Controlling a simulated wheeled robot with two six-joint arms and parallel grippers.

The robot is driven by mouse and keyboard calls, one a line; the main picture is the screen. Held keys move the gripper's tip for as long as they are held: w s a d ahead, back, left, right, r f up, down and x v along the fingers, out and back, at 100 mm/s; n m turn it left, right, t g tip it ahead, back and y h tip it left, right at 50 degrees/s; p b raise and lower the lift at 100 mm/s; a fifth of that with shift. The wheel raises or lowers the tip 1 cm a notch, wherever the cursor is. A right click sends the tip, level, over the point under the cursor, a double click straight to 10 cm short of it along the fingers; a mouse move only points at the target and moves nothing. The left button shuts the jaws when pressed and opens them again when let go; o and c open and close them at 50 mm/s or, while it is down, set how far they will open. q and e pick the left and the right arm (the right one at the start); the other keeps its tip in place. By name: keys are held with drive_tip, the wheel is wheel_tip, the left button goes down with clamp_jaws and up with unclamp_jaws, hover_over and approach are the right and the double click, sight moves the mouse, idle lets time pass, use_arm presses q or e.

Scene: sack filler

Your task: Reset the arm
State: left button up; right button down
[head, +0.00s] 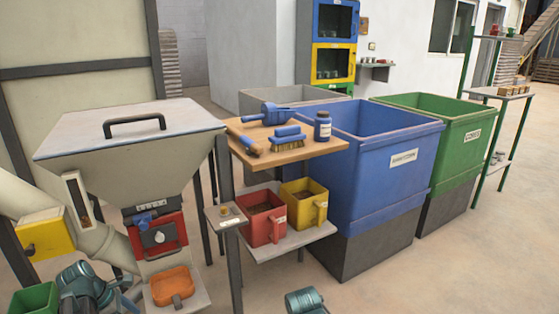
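Teal parts of my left arm show at the bottom left, in front of the sack filler (125,165). A teal part of my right arm shows at the bottom middle, cut off by the lower edge. I see no fingertips of either gripper. The sack filler is a pale hopper with a flat lid and a dark handle (134,122). Its red control panel (158,235) has a pale knob. An orange pan (172,286) sits on a small plate below the panel.
A wooden shelf (325,148) holds a blue scoop (272,114), brushes (287,137) and a jar (322,128). Red (263,218) and yellow (303,203) tubs stand below. Blue (375,190) and green (462,150) bins stand right. A green box (33,299) is bottom left. Floor at right front is clear.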

use_arm(q)
drive_tip(key=s+d+r+m+g+y+p, duration=0.1)
drive_tip(key=s+d+r+m+y+p, duration=0.15)
drive_tip(key=d+m, duration=0.8)
drive_tip(key=s+d+r+m+g+y+p, duration=0.15)
drive_tip(key=s+d+m, duration=0.25)
drive_tip(key=d+m, duration=0.7)
drive_tip(key=s+d+r+m+y+p, duration=0.1)
drive_tip(key=s+d+r+m+p, duration=0.15)
drive_tip(key=d+m, duration=0.85)
drive_tip(key=d+r+n+p, duration=0.1)
drive_tip(key=r+n+p, duration=0.1)
drive_tip(key=r+p, duration=1.6)
drive_tip(key=d+r+n+p, duration=0.2)
drive_tip(key=r+p, duration=1.5)
drive_tip(key=p, duration=0.2)
drive_tip(key=shift+d+r, duration=0.3)
drive_tip(key=shift+r, duration=0.1)
use_arm(e)
wheel_tip(320, 180, up, 44)
drive_tip(key=shift+s, duration=0.4)
use_arm(q)
drive_tip(key=shift+n, duration=0.25)
use_arm(e)
drive_tip(key=shift+f, duration=0.1)
